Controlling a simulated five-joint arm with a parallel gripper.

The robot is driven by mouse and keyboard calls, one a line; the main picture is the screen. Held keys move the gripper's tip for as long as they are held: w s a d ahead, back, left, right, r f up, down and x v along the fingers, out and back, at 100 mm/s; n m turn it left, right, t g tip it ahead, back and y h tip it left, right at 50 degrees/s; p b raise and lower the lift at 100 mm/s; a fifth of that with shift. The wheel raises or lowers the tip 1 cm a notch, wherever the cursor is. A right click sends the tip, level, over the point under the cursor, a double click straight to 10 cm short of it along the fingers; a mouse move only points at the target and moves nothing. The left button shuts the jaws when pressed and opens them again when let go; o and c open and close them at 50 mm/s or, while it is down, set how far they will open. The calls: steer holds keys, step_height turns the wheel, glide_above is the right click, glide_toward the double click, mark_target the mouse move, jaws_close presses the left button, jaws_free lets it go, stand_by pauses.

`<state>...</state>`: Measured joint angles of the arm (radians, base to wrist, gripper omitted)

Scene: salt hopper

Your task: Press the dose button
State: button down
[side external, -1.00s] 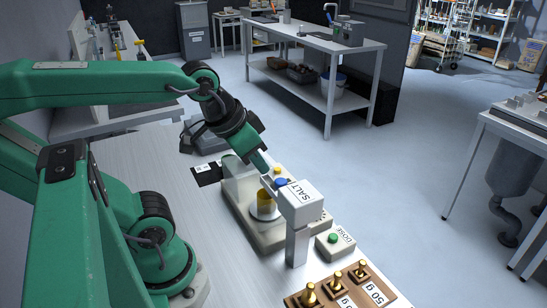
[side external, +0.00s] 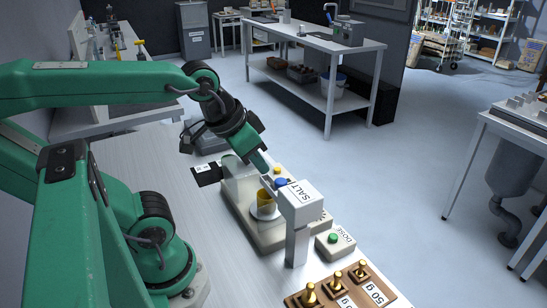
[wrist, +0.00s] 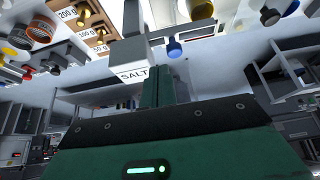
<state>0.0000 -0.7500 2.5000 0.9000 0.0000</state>
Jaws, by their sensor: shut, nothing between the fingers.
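The green dose button (side external: 333,238) sits on a small pale box marked DOSE (side external: 336,246), at the right front of the bench in the side view. My gripper (side external: 264,167) points down, behind and to the left of the salt hopper, apart from the dose button. Its fingers are shut and empty. The white hopper head (side external: 301,201) marked SALT stands on a square post, between my gripper and the dose box. The SALT head also shows in the wrist view (wrist: 132,75), just left of my fingers (wrist: 166,84). I cannot clearly make out the dose button there.
A balance (side external: 245,215) with a clear shield and a yellow cup (side external: 265,198) stands beside the hopper. Blue (side external: 281,183) and yellow (side external: 277,170) knobs are close to my fingertips. A wooden block (side external: 342,291) with brass weights lies at the front.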

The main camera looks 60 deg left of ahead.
mark_target(333, 235)
steer(key=shift+w, duration=0.1)
steer(key=w+d+n+g, duration=0.1)
steer(key=w+n, duration=0.1)
steer(key=n, duration=0.1)
steer(key=w+d+n+g, duration=0.1)
steer(key=w+n, duration=0.2)
steer(key=w+d+n+g, duration=0.1)
steer(key=w+n, duration=0.2)
steer(key=shift+w+f+n, duration=0.25)
steer(key=shift+n, duration=0.05)
steer(key=w+d+f+n+g, duration=0.2)
steer(key=w+d+f+n, duration=0.2)
steer(key=w+n, duration=0.3)
steer(key=shift+w+f+n+g, duration=0.2)
steer(key=shift+f+n+g, duration=0.1)
steer(key=shift+f+n, duration=0.35)
steer(key=shift+r, duration=0.1)
step_height(333, 235, down, 14)
steer(key=shift+a+f, duration=0.1)
stand_by(0.6)
